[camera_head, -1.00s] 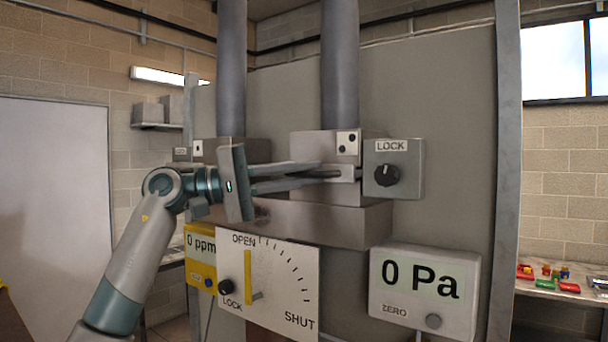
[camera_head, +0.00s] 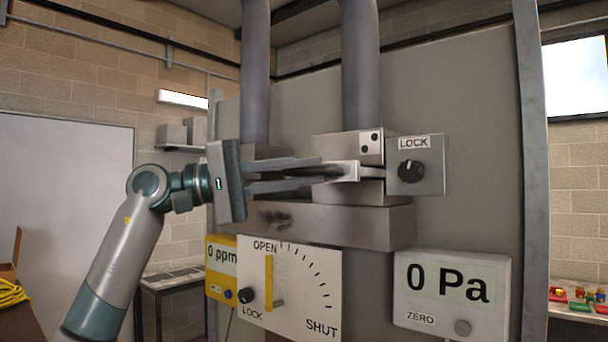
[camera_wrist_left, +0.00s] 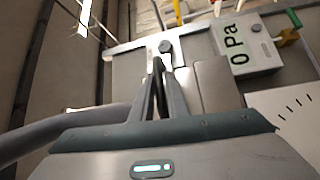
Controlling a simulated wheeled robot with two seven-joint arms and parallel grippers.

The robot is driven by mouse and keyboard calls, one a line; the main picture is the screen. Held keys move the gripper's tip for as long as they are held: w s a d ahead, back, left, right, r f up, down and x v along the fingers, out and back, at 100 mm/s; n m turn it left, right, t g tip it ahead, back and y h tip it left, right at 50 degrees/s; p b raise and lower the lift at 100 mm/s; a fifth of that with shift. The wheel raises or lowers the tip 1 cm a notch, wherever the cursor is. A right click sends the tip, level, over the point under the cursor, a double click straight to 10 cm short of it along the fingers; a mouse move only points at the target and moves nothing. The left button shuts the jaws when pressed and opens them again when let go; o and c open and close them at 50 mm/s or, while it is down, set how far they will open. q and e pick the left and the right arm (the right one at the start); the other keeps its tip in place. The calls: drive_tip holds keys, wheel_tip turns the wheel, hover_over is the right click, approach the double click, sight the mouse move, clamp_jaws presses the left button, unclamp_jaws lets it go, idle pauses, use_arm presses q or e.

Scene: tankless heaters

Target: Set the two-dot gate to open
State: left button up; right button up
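The two-dot gate's housing (camera_head: 370,150) is a metal block under the right-hand pipe, with a two-dot label. A pale metal handle piece (camera_head: 346,172) shows at its front, with a thin rod on its right. My left gripper (camera_head: 338,173) reaches in from the left, its fingers close together at this piece and seemingly shut on it; the exact contact is hidden. In the left wrist view the fingertips (camera_wrist_left: 160,66) nearly meet. A LOCK box with a black knob (camera_head: 411,171) sits right of the housing. My right gripper is not in view.
Below are an OPEN/SHUT scale board (camera_head: 290,290) with a yellow bar near OPEN and its own LOCK knob (camera_head: 247,295), a yellow 0 ppm meter (camera_head: 221,258) and a 0 Pa meter (camera_head: 451,292). A metal post (camera_head: 533,170) stands at right.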

use_arm(q)
drive_tip(key=shift+o, duration=1.1)
